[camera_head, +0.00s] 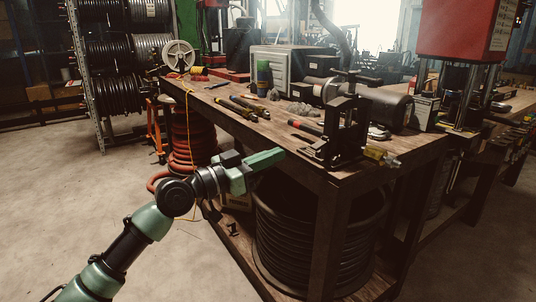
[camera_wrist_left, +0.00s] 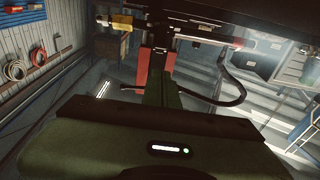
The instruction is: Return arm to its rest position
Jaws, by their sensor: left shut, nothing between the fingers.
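My left arm comes in from the lower left in the head view. Its green gripper (camera_head: 265,158) is shut and empty, held in the air in front of the workbench's near edge. The wrist view shows the dark green gripper body (camera_wrist_left: 150,145) large at the bottom, with the fingers pointing away from the camera. My right arm is not in view.
The wooden workbench (camera_head: 225,100) holds a black crimper (camera_head: 340,130) and several hand tools. A coil of black hose (camera_head: 310,245) stands under it. Red hose (camera_head: 192,135) is stacked beside the bench. The concrete floor (camera_head: 50,190) at left is clear.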

